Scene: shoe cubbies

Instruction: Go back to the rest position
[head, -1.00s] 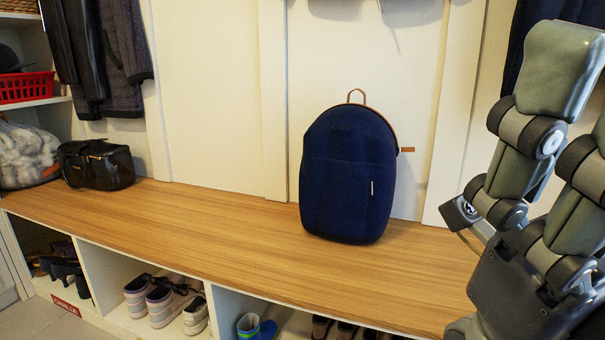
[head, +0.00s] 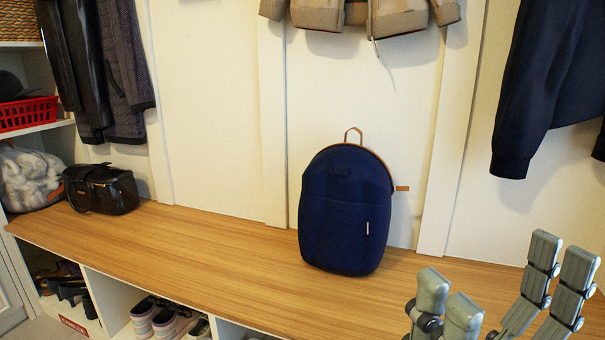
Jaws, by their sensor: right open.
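My right gripper (head: 492,300) is at the lower right corner of the head view. Its grey fingers point up and stand apart, with nothing between them. It is in front of the right part of the wooden bench (head: 200,255), apart from the backpack. The dark blue backpack (head: 345,215) with a brown top loop stands upright on the bench against the white wall panel. My left gripper does not show.
A red basket (head: 28,114) sits on a shelf above. Coats hang behind, including a dark blue one (head: 548,90) at right. Shoes (head: 160,318) fill cubbies below.

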